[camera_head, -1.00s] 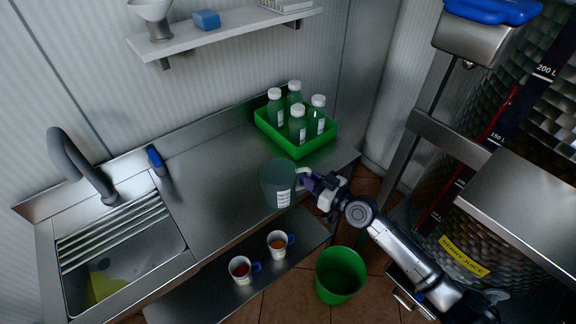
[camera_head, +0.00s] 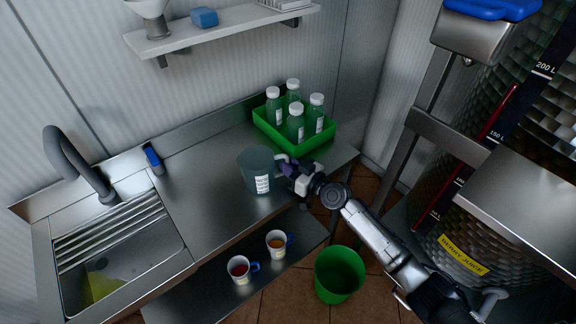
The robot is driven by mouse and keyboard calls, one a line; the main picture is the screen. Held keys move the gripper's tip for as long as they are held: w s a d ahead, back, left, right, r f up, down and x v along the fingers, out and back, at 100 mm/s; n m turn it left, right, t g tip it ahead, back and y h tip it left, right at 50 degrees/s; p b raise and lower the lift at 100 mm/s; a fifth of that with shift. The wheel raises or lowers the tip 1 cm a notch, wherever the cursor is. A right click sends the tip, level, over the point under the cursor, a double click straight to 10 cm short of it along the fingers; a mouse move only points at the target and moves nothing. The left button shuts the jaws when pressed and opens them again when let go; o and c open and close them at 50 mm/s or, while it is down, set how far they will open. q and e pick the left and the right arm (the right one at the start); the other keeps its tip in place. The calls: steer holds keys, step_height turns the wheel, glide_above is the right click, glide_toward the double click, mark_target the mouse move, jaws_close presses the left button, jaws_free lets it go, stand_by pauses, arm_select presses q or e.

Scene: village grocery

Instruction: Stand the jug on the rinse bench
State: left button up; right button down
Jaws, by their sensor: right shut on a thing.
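The jug (camera_head: 256,171) is a translucent blue-grey vessel with a white printed label, upright at the front of the steel rinse bench (camera_head: 202,185). My right gripper (camera_head: 288,167) is shut on the jug's handle at its right side. I cannot tell whether the jug's base touches the bench top or hangs just above it. My left gripper is not in view.
A green crate (camera_head: 306,148) with several capped bottles stands behind the jug. The sink (camera_head: 120,262) with its tap is at left. A green bucket (camera_head: 338,275) is on the floor. Bench left of the jug is clear.

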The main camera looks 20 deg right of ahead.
steer(key=shift+f+b, duration=0.2)
steer(key=shift+b, duration=0.1)
steer(key=c, duration=1.1)
jaws_free()
steer(key=shift+r, duration=0.1)
steer(key=shift+c, duration=0.2)
